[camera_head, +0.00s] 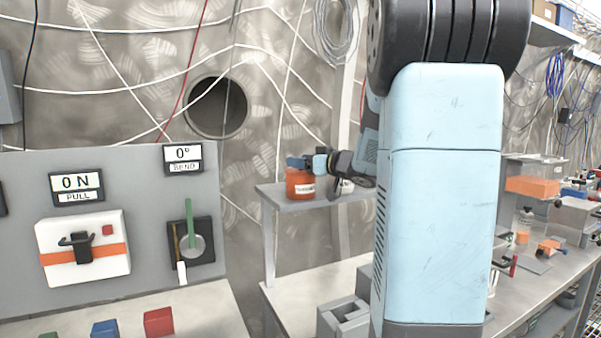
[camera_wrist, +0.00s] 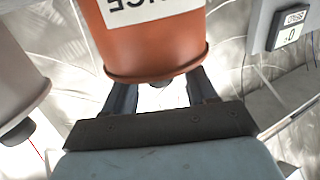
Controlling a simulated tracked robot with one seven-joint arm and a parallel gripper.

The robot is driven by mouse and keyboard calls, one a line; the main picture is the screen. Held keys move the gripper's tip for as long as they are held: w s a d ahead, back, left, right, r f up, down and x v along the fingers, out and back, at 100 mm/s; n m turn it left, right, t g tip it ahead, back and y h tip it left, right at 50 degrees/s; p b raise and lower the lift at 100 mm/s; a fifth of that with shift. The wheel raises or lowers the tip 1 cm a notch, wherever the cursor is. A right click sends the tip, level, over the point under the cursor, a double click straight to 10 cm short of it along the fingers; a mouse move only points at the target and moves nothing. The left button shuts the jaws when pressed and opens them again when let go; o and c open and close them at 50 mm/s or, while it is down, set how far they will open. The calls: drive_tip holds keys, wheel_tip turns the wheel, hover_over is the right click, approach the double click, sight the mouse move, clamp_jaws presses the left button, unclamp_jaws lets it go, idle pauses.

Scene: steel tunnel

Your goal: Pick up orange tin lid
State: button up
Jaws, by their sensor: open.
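The orange tin (camera_head: 300,186) stands upright on a small grey shelf, its white label facing out. Its orange lid edge (camera_wrist: 155,77) shows in the wrist view, where the label (camera_wrist: 150,12) appears upside down. My gripper (camera_head: 302,163) is level with the top of the tin and comes from the right. In the wrist view my gripper (camera_wrist: 162,88) is open, with one dark finger at either side of the lid end. The fingertips are partly hidden behind the tin. I cannot tell whether they touch the lid.
The grey shelf (camera_head: 318,201) is narrow. A whitish jar (camera_head: 344,188) stands close to the tin, and a pale jar (camera_wrist: 18,85) shows beside it in the wrist view. A panel with a switch (camera_head: 82,247) is at left. A cluttered bench (camera_head: 540,280) is at right.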

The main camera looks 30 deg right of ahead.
drive_tip(key=shift+w+a, duration=0.2)
drive_tip(key=shift+w, duration=0.2)
drive_tip(key=shift+c, duration=0.4)
clamp_jaws()
drive_tip(key=shift+r, duration=0.1)
